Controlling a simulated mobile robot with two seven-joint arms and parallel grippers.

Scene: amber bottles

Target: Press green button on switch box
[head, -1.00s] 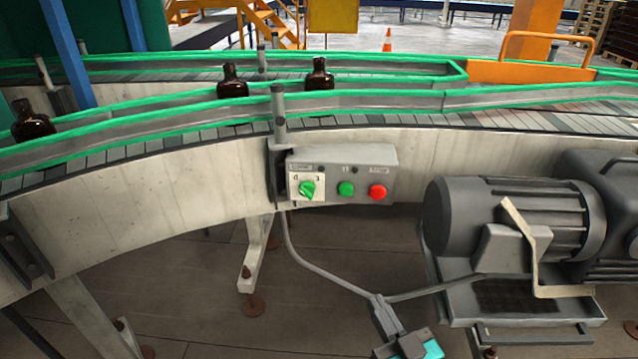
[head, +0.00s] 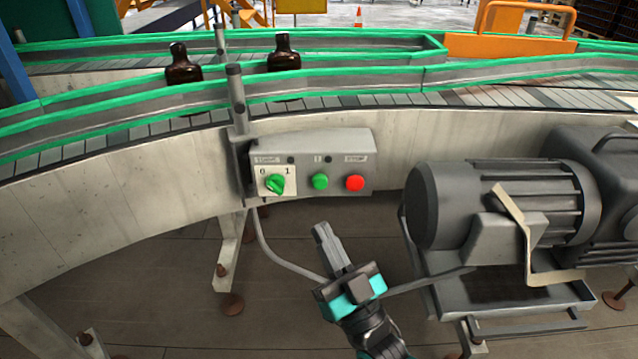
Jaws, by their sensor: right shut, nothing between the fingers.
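The grey switch box (head: 310,163) is fixed to the side of the conveyor. It carries a green rotary switch (head: 275,184) on a white plate marked 0 and 1, a round green button (head: 320,181) in the middle and a round red button (head: 355,183) on the right. My right gripper (head: 322,231) is shut and empty. Its fingertips point up toward the box and show just below the green button in the picture, apart from it. My left gripper is out of view.
A curved conveyor (head: 150,180) with green rails runs behind the box. Two amber bottles (head: 183,66) (head: 284,54) stand on it. A grey motor (head: 500,205) on a bracket stands close on the right. A cable hangs below the box.

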